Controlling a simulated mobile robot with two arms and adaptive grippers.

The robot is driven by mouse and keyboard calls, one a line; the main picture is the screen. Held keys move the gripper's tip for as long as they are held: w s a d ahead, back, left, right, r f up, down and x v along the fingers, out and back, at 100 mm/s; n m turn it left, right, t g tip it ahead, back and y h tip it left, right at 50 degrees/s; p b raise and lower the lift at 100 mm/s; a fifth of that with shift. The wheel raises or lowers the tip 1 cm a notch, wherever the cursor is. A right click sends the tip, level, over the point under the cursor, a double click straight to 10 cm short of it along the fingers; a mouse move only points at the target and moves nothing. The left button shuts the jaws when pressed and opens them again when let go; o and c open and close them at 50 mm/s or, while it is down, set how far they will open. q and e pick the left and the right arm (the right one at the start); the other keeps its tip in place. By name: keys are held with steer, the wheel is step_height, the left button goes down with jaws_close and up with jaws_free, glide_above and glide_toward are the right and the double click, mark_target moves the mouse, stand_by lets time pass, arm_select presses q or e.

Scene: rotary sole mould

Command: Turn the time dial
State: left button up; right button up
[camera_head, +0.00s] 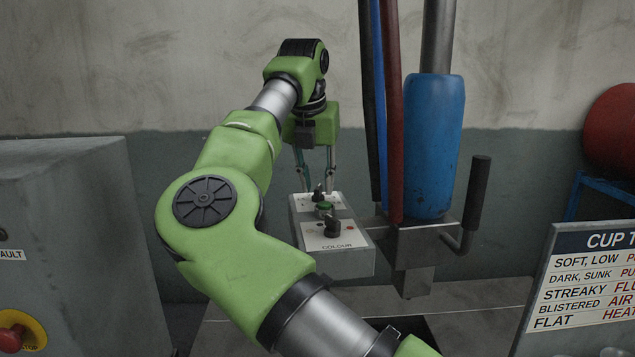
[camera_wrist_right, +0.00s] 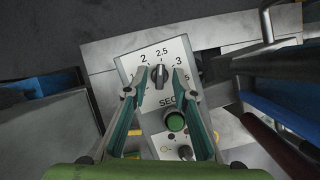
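The time dial (camera_wrist_right: 159,76) is a black knob on a white plate marked 2, 2.5, 3 and SEC. Its pointer stands nearly upright in the right wrist view, towards 2.5. In the head view the dial (camera_head: 318,192) is at the far end of the grey control box (camera_head: 347,263). My right gripper (camera_head: 317,182) points down over it. In the right wrist view my right gripper (camera_wrist_right: 160,72) is open, one fingertip on each side of the knob, with visible gaps. I cannot tell the fingertips' height over the plate. My left gripper is not in view.
A green button (camera_wrist_right: 175,122) and a black COLOUR knob (camera_head: 332,227) sit nearer on the same box. Hoses (camera_head: 394,120), a blue cylinder (camera_head: 434,150) and a black-handled lever (camera_head: 478,195) stand right. A grey cabinet (camera_head: 75,230) is left, a sign (camera_head: 585,285) right.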

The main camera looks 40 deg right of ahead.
steer(key=v, duration=1.1)
steer(key=shift+a+r, duration=0.15)
steer(key=shift+r, duration=0.15)
steer(key=shift+s+f, duration=0.15)
